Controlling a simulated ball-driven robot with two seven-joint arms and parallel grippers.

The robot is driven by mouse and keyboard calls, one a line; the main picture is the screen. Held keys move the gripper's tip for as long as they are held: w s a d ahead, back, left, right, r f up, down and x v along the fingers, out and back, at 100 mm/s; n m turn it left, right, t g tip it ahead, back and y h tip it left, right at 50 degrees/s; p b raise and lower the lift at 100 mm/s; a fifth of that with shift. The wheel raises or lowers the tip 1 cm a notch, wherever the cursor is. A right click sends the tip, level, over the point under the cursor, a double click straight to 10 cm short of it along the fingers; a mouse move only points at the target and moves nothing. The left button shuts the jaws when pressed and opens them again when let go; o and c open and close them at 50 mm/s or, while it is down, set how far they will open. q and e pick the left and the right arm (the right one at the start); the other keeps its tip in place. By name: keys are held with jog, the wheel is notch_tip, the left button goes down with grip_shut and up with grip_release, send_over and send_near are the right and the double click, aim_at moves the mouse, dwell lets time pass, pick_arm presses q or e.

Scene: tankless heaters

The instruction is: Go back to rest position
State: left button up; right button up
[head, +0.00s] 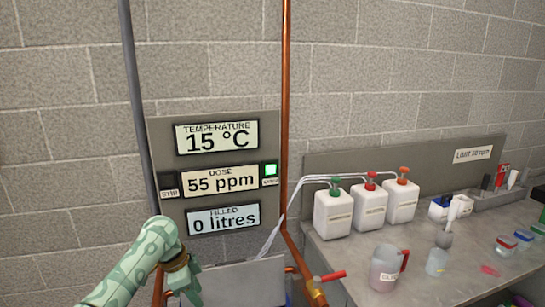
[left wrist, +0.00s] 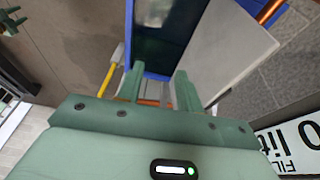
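My left arm comes in from the lower left in the head view. Its green gripper (head: 190,287) is low in front of the display panel, just under the "0 litres" readout. In the left wrist view my left gripper (left wrist: 160,85) shows two green fingers spread apart, with nothing held between them. A small green part (left wrist: 12,20) at the top left corner of that view may be my right gripper, but it is too small to tell its state. My right arm does not show in the head view.
The panel (head: 160,135) reads 15 °C, 55 ppm and 0 litres, with a green-lit button (head: 270,170). A copper pipe (head: 286,100) runs beside it. On the counter (head: 340,255) stand white pump bottles (head: 370,208), a jug (head: 386,268) and a "LIMIT 50 ppm" sign (head: 473,154).

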pick_arm(q)
jog(key=s+f+n+t+y, duration=0.3)
jog(key=s+f, duration=0.9)
jog(key=s, duration=0.5)
jog(key=s+a+r+n+t+y, duration=0.1)
jog(key=s+a+r+n+y, duration=0.1)
jog(key=s+a+r, duration=0.45)
jog(key=s+a+r+n+t+y, duration=0.2)
jog(key=s+a+y, duration=0.1)
jog(key=s, duration=0.7)
jog(key=s+d+f+g+h, duration=0.2)
jog(key=s+f, duration=0.1)
jog(key=f, duration=1.1)
jog(key=s+d+f+g+h, duration=0.15)
jog(key=s+f, duration=0.25)
jog(key=f, duration=0.9)
jog(key=s+f+n+g, duration=0.1)
jog(key=s+f, duration=0.5)
jog(key=s, duration=0.3)
jog(key=s+f+n+g+h, duration=0.1)
jog(key=s+f+n, duration=0.1)
jog(key=s+f, duration=0.5)
jog(key=s, duration=0.2)
jog(key=shift+s+d+f+n, duration=0.15)
jog(key=shift+s+f+n, duration=0.05)
jog(key=shift+s+n, duration=0.15)
jog(key=shift+g, duration=0.25)
